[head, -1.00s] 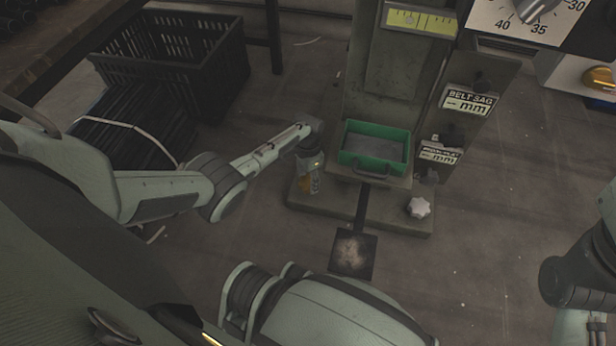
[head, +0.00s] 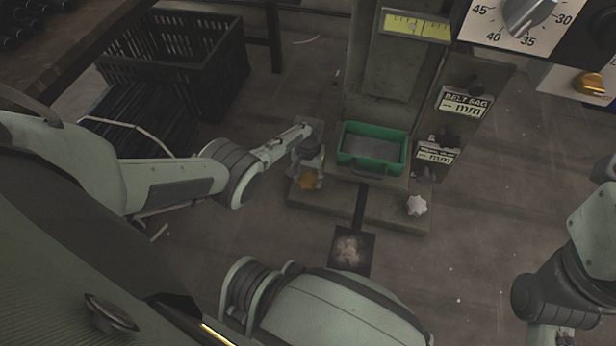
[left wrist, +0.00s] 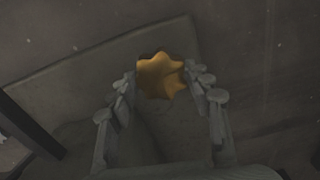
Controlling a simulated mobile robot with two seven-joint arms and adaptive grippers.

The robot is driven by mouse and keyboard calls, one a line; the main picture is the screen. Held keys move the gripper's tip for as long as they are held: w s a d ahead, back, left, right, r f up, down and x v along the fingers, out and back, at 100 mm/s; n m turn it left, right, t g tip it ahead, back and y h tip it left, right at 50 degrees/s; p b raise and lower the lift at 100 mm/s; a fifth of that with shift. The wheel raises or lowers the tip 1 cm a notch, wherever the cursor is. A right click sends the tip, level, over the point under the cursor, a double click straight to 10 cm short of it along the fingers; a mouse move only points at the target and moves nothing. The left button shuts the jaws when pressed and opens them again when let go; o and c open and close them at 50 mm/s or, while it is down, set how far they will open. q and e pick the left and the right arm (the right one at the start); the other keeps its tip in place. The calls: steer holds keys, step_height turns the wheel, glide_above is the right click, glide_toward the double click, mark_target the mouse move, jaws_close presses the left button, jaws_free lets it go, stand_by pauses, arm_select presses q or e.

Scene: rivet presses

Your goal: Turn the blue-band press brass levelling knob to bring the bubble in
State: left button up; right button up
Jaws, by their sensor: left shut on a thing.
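The brass levelling knob (head: 309,183) is a lobed, star-shaped knob at the left front of the press base (head: 385,212). It also shows in the left wrist view (left wrist: 160,76), between the fingertips. My left gripper (head: 308,172) reaches down from above and is shut on the knob; in the left wrist view its fingers (left wrist: 167,92) stand on both sides of it. A yellow-green level vial (head: 416,25) is on the upper press column; I cannot clearly make out its bubble. No blue band is visible. My right arm is at the right edge, its gripper outside the view.
A pale lobed knob (head: 416,205) sits at the base's right front. A green tray (head: 345,150) is above the base. A black foot pedal (head: 352,250) lies in front. A black crate (head: 180,52) is at the back left. Gauge signs (head: 464,102) are on the right.

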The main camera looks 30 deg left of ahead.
mark_target(308, 182)
stand_by(0.3)
arm_select(q)
steer(key=o, duration=1.2)
steer(key=shift+c, duration=0.2)
step_height(308, 182, up, 12)
steer(key=shift+s, duration=0.1)
